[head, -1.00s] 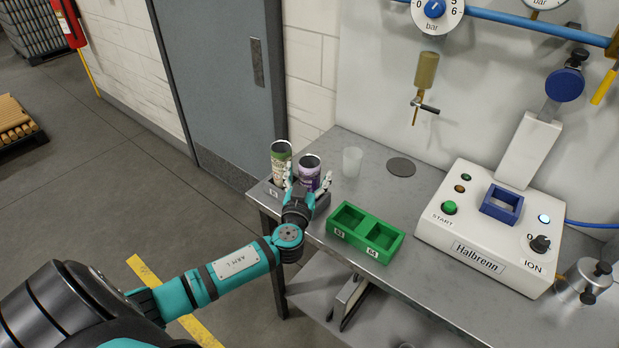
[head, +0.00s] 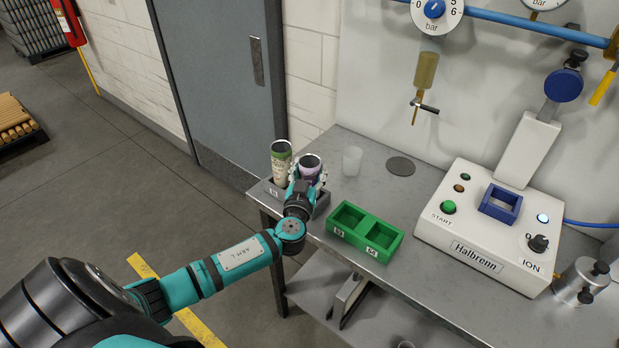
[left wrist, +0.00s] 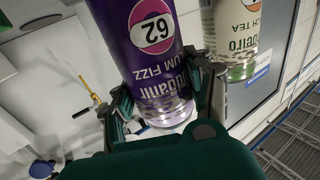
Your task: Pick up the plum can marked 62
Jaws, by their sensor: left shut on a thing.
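The plum can marked 62 (left wrist: 145,60) fills the middle of the left wrist view, with a purple body and a white oval reading 62. In the head view the plum can (head: 309,167) stands at the back left of the table. My left gripper (head: 306,187) is shut on it; in the left wrist view its fingers (left wrist: 165,95) sit on both sides of the can's lower part. A green and cream can (head: 281,163) stands just left of it, and shows at the right in the left wrist view (left wrist: 235,40). My right gripper is not in view.
Both cans are at a dark grey holder (head: 321,204). An empty green two-pocket tray (head: 365,233) is to the right. A clear cup (head: 352,161) and a dark disc (head: 401,167) are behind. The white Halbrenn machine (head: 480,255) with its blue fixture (head: 500,204) stands further right.

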